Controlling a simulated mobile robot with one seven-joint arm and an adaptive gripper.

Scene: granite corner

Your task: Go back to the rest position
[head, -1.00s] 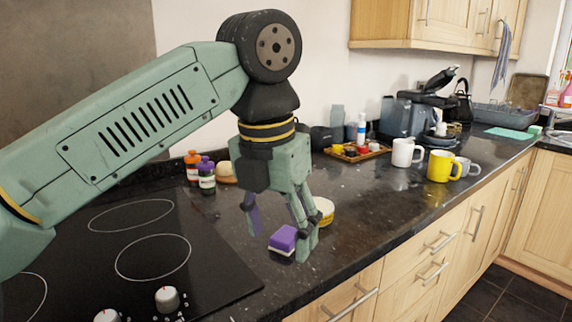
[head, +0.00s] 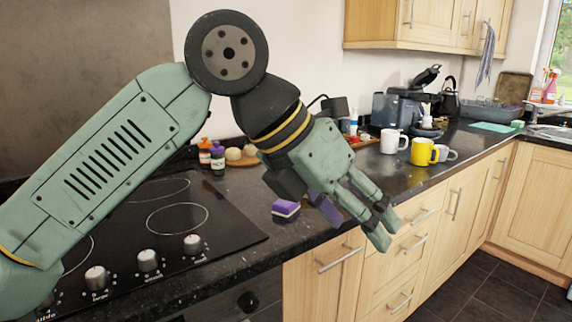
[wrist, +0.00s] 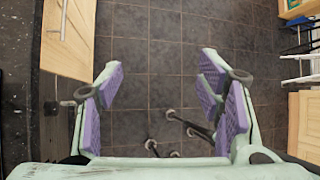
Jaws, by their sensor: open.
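My gripper (head: 358,222) is open and empty. In the head view it tilts down and to the right, in front of the counter's front edge and the drawers.
The black hob (head: 140,225) with its knobs lies at the left. Small bottles (head: 210,155) stand behind it. A white mug (head: 393,141) and a yellow mug (head: 424,152) stand further right on the counter. Wooden drawers (head: 415,240) line the front.

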